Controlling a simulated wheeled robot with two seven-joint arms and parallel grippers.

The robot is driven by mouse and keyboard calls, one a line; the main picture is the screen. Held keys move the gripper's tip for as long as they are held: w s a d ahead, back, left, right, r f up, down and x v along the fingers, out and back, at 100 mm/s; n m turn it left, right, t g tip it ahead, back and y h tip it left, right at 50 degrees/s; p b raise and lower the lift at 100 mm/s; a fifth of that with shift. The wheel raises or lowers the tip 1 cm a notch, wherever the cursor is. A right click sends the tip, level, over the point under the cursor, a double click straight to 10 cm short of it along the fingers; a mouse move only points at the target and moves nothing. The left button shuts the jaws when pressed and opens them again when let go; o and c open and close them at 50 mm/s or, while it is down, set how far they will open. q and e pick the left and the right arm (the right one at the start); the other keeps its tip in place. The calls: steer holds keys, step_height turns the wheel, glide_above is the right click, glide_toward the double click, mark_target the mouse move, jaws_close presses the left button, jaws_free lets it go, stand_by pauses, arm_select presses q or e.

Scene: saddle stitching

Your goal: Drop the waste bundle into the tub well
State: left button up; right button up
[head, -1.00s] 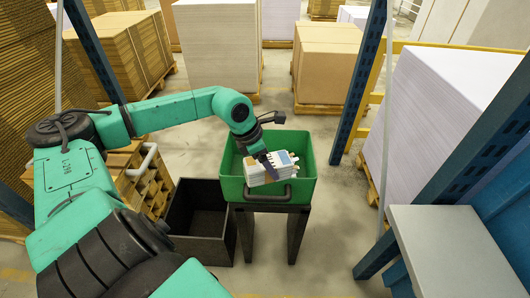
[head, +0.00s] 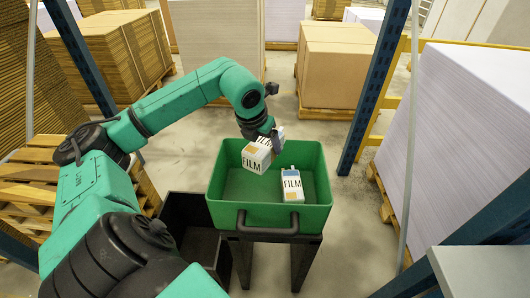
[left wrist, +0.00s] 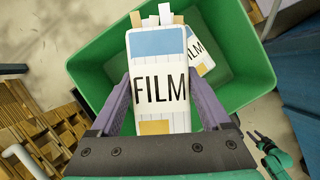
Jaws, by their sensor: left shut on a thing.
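My left gripper (head: 272,143) is shut on a white waste bundle (head: 256,159) marked FILM. It holds the bundle over the back left part of the green tub (head: 316,216). In the left wrist view the held bundle (left wrist: 160,70) sits between the two purple fingers, with blue and tan patches on its face. A second FILM bundle (head: 292,189) is inside the tub, right of the held one. It is partly hidden behind the held bundle in the left wrist view (left wrist: 205,60).
The tub stands on a dark stand (head: 302,262), with a handle (head: 268,231) at its front. A black open bin (head: 195,225) is on the floor to the left. Blue rack posts (head: 364,85) and a tall white paper stack (head: 455,130) are at the right.

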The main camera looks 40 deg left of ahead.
arm_select(q)
steer(key=shift+f, duration=0.35)
step_height(320, 180, down, 5)
steer(key=b, duration=0.4)
steer(key=shift+r, duration=0.1)
steer(key=shift+w+f, duration=0.1)
steer(key=shift+f, duration=0.3)
steer(key=shift+r, duration=0.1)
arm_select(e)
steer(key=f, duration=0.4)
steer(key=shift+s+d+f, duration=0.3)
steer(key=shift+d+f, duration=0.05)
steer(key=shift+f, duration=0.05)
arm_select(q)
steer(key=o, duration=1.3)
steer(key=shift+r, duration=0.1)
steer(key=shift+r, duration=0.3)
steer(key=v, duration=1.4)
steer(key=shift+b, duration=0.35)
arm_select(e)
steer(key=shift+a+f, duration=0.1)
steer(key=shift+f, duration=0.05)
